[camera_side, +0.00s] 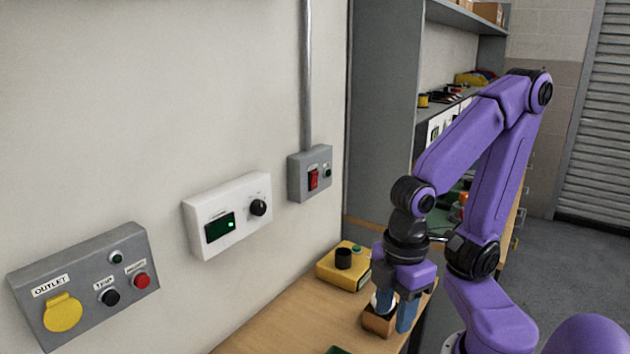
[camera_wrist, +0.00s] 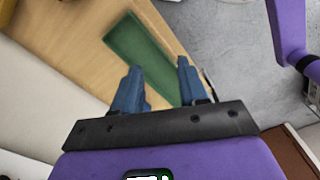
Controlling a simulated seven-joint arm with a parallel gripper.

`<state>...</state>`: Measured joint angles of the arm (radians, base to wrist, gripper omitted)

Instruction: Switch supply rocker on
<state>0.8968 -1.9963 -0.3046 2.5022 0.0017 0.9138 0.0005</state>
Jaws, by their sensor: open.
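The red supply rocker (camera_side: 314,179) is on the front of a grey wall box (camera_side: 297,181), below a vertical conduit, in the side view. A small dark round part sits to its right on the same box. I cannot tell the rocker's position. My gripper (camera_side: 396,316) points down low over the wooden bench, to the right of and well below the box, apart from it. In the wrist view my gripper (camera_wrist: 160,67) has its two blue fingers spread with nothing held between them. The rocker is not visible in the wrist view.
A white panel (camera_side: 203,208) with a lit green display and black knob is on the wall. A grey outlet box (camera_side: 90,265) is further left. A yellow box (camera_side: 345,270) and a brown block (camera_side: 378,322) stand on the bench near my gripper. A green tray (camera_wrist: 145,52) lies below.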

